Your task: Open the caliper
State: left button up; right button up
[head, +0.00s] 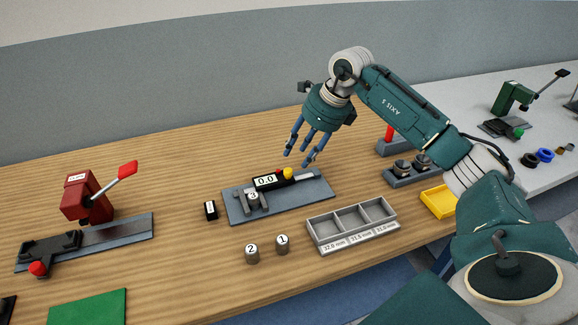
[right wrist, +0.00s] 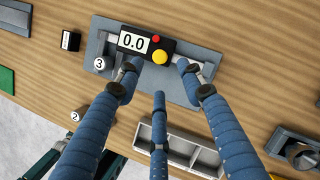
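The caliper (head: 265,182) lies on a grey base plate (head: 318,193), with a black slider body, a display reading 0.0 and a yellow knob (head: 288,172). The yellow knob (right wrist: 159,57) and a red button (right wrist: 156,39) also show in the right wrist view. A metal cylinder marked 3 (head: 253,197) stands at the jaws; whether it touches them is unclear. My right gripper (head: 298,158) is open and empty, its three blue fingers pointing down above the slider. In the right wrist view, its spread fingertips (right wrist: 158,76) appear around the yellow knob. My left gripper is out of view.
Cylinders marked 2 (head: 252,254) and 1 (head: 282,244) stand in front of the plate. A grey three-compartment tray (head: 316,230) is empty. A small black block (head: 210,210) stands left. A red-handled device (head: 88,197) is far left; a yellow bin (head: 437,203) is right.

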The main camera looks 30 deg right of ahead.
aim_at(289, 170)
jog(key=p+x, duration=0.1)
jog(key=x, duration=0.5)
jog(key=shift+w+a+f, duration=0.1)
jog(key=shift+w+a, duration=0.05)
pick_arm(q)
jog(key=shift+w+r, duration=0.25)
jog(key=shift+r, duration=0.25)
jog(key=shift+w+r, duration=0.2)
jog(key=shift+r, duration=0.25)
pick_arm(e)
jog(key=shift+x, duration=0.85)
jog(key=shift+c, duration=0.5)
jog(key=c, duration=0.9)
grip_shut()
